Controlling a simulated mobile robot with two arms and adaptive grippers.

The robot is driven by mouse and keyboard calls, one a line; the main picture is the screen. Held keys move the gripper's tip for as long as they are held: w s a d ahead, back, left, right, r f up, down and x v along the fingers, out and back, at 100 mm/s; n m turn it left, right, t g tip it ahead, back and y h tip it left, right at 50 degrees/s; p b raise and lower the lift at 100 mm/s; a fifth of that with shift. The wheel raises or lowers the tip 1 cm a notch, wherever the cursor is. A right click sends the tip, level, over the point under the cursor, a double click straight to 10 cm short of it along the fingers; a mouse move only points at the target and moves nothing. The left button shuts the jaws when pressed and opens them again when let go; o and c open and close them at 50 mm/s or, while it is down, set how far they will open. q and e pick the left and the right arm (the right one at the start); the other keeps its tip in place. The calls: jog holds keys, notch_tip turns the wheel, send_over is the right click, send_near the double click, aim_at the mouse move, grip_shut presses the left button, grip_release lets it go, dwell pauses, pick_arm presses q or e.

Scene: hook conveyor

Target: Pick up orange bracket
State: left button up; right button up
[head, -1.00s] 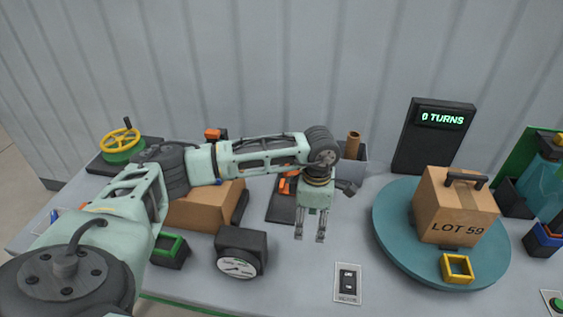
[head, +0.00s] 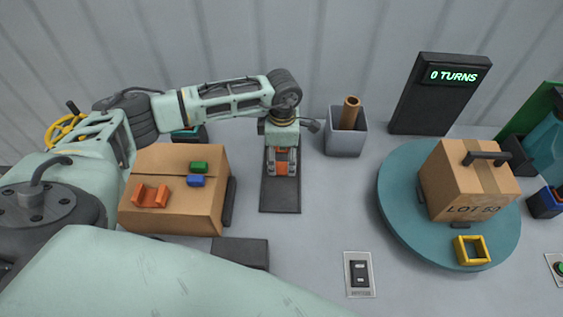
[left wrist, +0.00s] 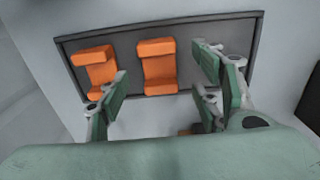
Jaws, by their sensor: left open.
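Two orange brackets lie side by side on a dark tray (head: 281,200); in the left wrist view I see a left one (left wrist: 96,68) and a right one (left wrist: 157,66). My left gripper (head: 282,168) is open and empty over the tray, pointing down, with orange showing around its fingers in the head view. In the left wrist view its green fingers (left wrist: 162,85) stand either side of the right bracket, apart from it. Another orange bracket-like piece (head: 150,196) lies on the cardboard box at left. My right gripper is not in view.
The cardboard box (head: 176,212) also bears a green block (head: 199,166) and a blue block (head: 195,181). A grey cup (head: 346,140) stands right of the tray. Further right is a teal turntable (head: 398,222) with a LOT box (head: 450,188) and a yellow frame (head: 471,251).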

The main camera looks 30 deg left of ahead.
aim_at(282, 167)
pick_arm(q)
notch_tip(282, 167, down, 3)
jog(key=shift+a+f+p, duration=0.1)
jog(key=shift+f+p, duration=0.05)
jog(key=shift+p, duration=0.35)
jog(key=shift+w+f, duration=0.1)
jog(key=shift+f, duration=0.05)
jog(key=c, duration=1.2)
jog(key=shift+c, duration=0.2)
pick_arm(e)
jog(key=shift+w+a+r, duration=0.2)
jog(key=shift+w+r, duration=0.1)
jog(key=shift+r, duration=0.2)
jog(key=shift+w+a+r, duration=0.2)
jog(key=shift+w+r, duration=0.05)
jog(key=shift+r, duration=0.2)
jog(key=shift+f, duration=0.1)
